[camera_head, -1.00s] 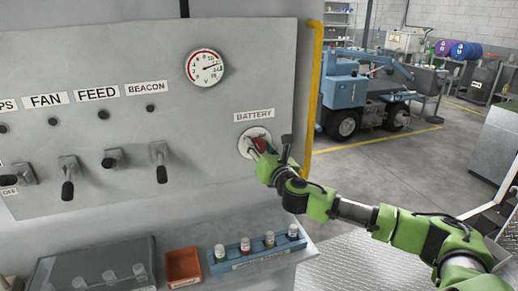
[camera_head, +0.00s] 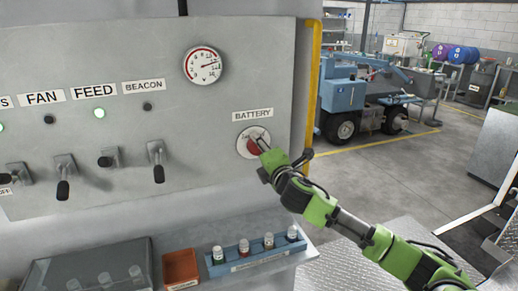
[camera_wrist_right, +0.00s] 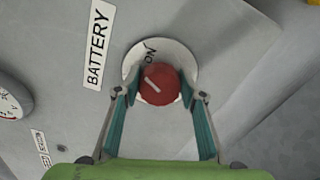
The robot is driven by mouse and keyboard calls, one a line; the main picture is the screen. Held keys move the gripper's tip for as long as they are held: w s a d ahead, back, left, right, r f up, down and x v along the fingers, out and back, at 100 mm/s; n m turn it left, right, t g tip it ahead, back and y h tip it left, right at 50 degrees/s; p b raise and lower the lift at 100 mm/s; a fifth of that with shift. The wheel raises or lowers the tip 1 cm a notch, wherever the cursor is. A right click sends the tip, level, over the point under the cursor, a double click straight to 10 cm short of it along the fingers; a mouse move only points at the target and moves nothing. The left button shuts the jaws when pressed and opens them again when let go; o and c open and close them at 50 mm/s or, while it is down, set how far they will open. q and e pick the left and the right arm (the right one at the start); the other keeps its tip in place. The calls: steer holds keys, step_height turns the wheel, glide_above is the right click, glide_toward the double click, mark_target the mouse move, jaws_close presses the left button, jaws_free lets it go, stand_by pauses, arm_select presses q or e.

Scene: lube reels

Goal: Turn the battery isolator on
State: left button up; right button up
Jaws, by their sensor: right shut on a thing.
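The battery isolator is a red round knob (camera_wrist_right: 160,80) on a white round plate (camera_head: 242,142) under the BATTERY label (camera_head: 252,115). In the right wrist view the knob bears a short pale mark, slanted in the picture, and the word ON shows on the plate just above it. My right gripper (camera_wrist_right: 160,98) is shut on the knob, with one finger on each side. In the head view the right gripper (camera_head: 259,148) partly covers the knob. My left gripper is not in view.
A gauge (camera_head: 203,66) sits above on the panel. Several levers, such as one under BEACON (camera_head: 157,160), are on the left. The FEED lamp (camera_head: 99,113) glows green. A blue vial rack (camera_head: 255,258) and an orange tray (camera_head: 181,268) stand below. A yellow rail (camera_head: 314,90) edges the panel.

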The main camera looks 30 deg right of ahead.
steer(key=shift+d+f+m, duration=0.1)
steer(key=shift+m, duration=1.9)
steer(key=o, duration=1.1)
steer(key=shift+s, duration=0.1)
steer(key=v, duration=1.1)
steer(key=shift+s, duration=0.4)
